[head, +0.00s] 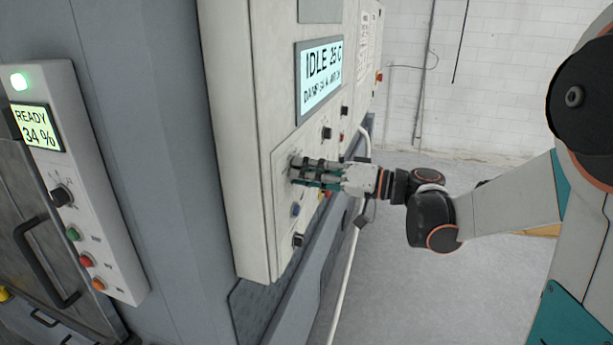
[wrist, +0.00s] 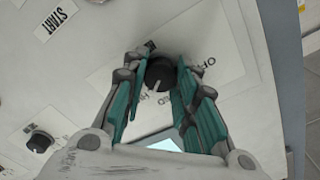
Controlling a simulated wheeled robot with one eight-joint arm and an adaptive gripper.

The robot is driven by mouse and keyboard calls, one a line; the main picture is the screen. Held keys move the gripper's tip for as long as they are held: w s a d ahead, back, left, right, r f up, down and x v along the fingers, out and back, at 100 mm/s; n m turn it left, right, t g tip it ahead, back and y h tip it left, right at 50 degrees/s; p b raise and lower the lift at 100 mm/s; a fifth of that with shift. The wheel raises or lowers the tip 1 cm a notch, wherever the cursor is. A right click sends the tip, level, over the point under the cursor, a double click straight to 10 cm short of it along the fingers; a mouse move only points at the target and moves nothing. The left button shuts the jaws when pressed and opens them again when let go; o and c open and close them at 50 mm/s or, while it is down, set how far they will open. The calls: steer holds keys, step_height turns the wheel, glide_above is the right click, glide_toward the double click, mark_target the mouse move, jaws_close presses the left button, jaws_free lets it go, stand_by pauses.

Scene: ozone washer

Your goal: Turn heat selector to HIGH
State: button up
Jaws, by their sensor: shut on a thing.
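The heat selector is a round black knob (wrist: 158,73) with a white pointer line, on a pale label plate in the wrist view. Printed words around it are partly covered; I make out "HI", part of "MID", and "OF". The pointer aims down and slightly left in that view, toward the partly covered "HI" and "MID" print; I cannot tell its exact mark. My gripper (wrist: 163,62) has its teal-padded fingers on both sides of the knob and is shut on it. In the head view my gripper (head: 298,170) reaches the panel from the right, and its fingers hide the knob.
The white control panel (head: 250,200) has a display (head: 320,77) reading "IDLE 25 C". A black knob (head: 327,133), a blue button (head: 295,210) and another black knob (head: 298,240) are close to my fingers. A second panel (head: 85,190) stands left. The floor at right is open.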

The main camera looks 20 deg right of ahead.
steer(key=shift+m, duration=0.7)
steer(key=o, duration=1.1)
steer(key=v, duration=1.2)
